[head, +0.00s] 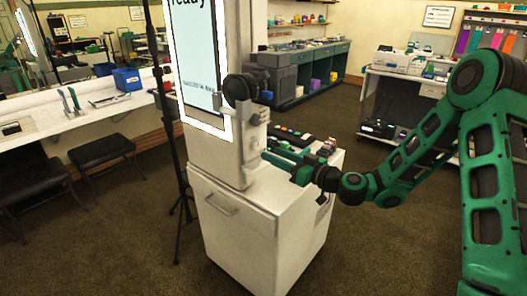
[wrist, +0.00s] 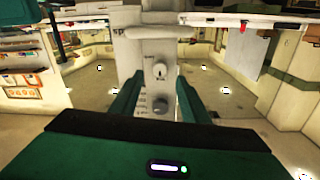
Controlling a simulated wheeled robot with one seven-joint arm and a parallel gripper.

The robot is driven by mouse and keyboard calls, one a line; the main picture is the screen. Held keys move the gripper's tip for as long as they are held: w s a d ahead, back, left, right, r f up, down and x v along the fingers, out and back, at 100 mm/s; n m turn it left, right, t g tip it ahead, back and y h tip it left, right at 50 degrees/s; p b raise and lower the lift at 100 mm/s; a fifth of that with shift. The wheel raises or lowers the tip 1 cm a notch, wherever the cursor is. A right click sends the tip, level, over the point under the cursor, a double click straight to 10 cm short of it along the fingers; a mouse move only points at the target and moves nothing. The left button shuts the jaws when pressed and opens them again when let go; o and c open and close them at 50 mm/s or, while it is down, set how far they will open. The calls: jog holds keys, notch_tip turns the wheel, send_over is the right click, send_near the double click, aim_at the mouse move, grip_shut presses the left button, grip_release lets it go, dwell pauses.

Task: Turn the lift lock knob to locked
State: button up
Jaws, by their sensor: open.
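A white column (head: 228,157) with a lit screen stands on a white cabinet, and its narrow side faces my gripper. In the wrist view this side carries a round pale knob with a dark mark (wrist: 159,71) and a grey knob (wrist: 159,104) below it. I cannot read the small lettering by them, so I cannot tell which is the lift lock knob or its setting. My gripper (head: 276,159) is open and empty, close to the column's side. In the wrist view its green fingers (wrist: 158,90) stand left and right of the grey knob, with no visible contact.
The white cabinet (head: 250,236) has a top with several small dark and coloured items (head: 300,140) near my gripper. A black tripod stand (head: 176,150) is left of the column. A counter with stools is at left, and a shelf cart (head: 392,105) is behind my arm. Open carpet lies around.

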aim_at(258, 147)
jog(key=x, duration=0.6)
jog(key=shift+d, duration=0.1)
jog(key=c, duration=1.1)
